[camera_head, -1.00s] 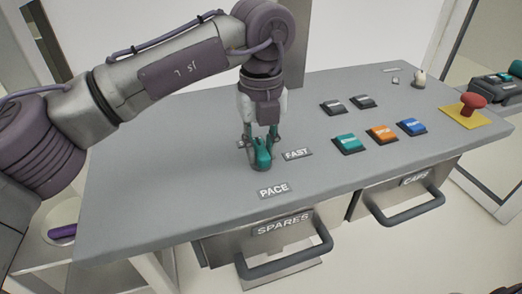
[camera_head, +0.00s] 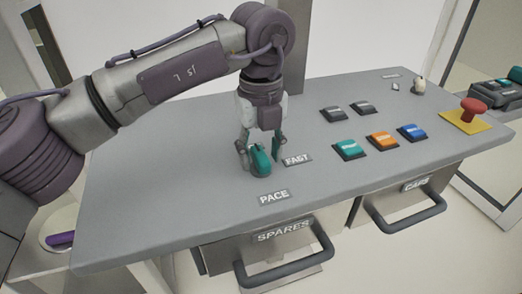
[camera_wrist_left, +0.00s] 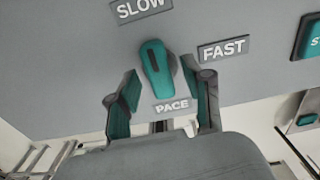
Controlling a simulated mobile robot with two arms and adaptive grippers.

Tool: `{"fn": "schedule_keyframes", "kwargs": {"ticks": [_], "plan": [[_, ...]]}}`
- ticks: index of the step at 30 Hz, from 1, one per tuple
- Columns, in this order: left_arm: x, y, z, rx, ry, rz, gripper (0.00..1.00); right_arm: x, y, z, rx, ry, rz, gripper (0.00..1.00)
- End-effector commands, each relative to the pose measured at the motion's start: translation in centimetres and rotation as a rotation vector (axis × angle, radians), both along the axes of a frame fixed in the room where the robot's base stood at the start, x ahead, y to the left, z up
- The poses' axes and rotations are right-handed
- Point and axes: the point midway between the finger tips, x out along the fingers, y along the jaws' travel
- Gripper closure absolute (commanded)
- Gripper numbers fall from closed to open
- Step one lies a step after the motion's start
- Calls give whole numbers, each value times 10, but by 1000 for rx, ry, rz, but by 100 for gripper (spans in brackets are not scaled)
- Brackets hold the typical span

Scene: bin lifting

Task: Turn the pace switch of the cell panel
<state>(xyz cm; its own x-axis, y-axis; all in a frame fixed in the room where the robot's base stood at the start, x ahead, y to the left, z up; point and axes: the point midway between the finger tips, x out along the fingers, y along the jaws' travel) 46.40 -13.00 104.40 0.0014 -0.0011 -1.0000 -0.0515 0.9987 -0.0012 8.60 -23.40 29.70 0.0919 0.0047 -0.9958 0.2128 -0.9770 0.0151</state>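The pace switch is a teal knob (camera_head: 261,160) on the grey panel top (camera_head: 190,170), behind the PACE label (camera_head: 273,197) and left of the FAST label (camera_head: 296,160). In the left wrist view the knob (camera_wrist_left: 158,70) has a dark mark at its upper end. That end points toward the SLOW label (camera_wrist_left: 141,9), not the FAST label (camera_wrist_left: 222,48). My left gripper (camera_head: 261,149) is open above the knob, its teal-padded fingers spread to either side. In the wrist view both fingers stand apart from the knob. My right gripper is not in view.
Teal (camera_head: 350,149), orange (camera_head: 382,139) and blue (camera_head: 411,132) buttons lie to the right. A red mushroom button (camera_head: 473,109) stands on a yellow plate at the far right. Drawer handles (camera_head: 287,268) stick out below the front edge. The panel's left part is bare.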

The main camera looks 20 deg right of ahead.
Motion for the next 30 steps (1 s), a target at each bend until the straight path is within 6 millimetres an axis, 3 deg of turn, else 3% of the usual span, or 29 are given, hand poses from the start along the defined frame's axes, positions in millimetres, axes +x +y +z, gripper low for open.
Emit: {"fn": "schedule_keyframes", "kwargs": {"ticks": [8,21,30], "plan": [[0,0,6,1,-1,-1,50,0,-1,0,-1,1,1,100],[0,0,91,0,-3,1,50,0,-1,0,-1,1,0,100],[0,0,119,0,0,0,50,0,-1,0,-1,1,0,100]]}}
